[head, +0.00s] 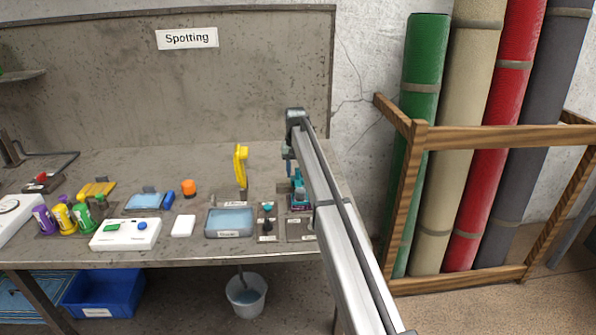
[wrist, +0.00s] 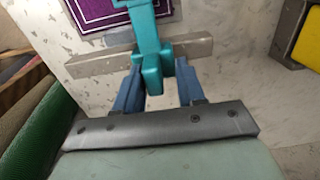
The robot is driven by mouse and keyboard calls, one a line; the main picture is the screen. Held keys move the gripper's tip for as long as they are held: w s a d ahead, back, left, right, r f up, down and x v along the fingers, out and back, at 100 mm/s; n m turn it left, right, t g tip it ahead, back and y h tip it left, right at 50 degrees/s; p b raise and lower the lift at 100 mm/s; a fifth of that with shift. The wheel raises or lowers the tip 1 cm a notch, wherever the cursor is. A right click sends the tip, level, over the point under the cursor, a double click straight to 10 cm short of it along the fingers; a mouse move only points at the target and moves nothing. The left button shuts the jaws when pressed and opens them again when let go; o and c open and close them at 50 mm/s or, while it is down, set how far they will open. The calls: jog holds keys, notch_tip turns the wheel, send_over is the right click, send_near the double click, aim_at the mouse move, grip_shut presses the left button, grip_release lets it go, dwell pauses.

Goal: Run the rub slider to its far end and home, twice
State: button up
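The rub slider (head: 299,190) is a teal piece at the right end of the bench, partly hidden by my arm in the head view. In the wrist view its teal handle (wrist: 152,72) stands in front of a pale grey bar (wrist: 95,64), with a purple patch (wrist: 105,15) with a pale border beyond. My gripper (head: 289,170) points down just above and left of the teal piece. In the wrist view its two blue-grey fingers (wrist: 158,68) are spread apart, one on each side of the handle's lower end. I cannot tell whether either finger touches it.
A yellow upright tool (head: 240,165) stands left of the gripper. A blue tray (head: 231,221) and a small dark lever (head: 267,216) sit at the bench front. A wooden rack (head: 410,190) with rolled rugs stands close on the right. The bench's back middle is clear.

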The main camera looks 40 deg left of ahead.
jog(key=shift+o, duration=0.3)
jog(key=shift+w, duration=0.1)
jog(key=shift+r, duration=0.1)
jog(key=shift+r, duration=0.3)
notch_tip(320, 180, up, 13)
dwell(0.5)
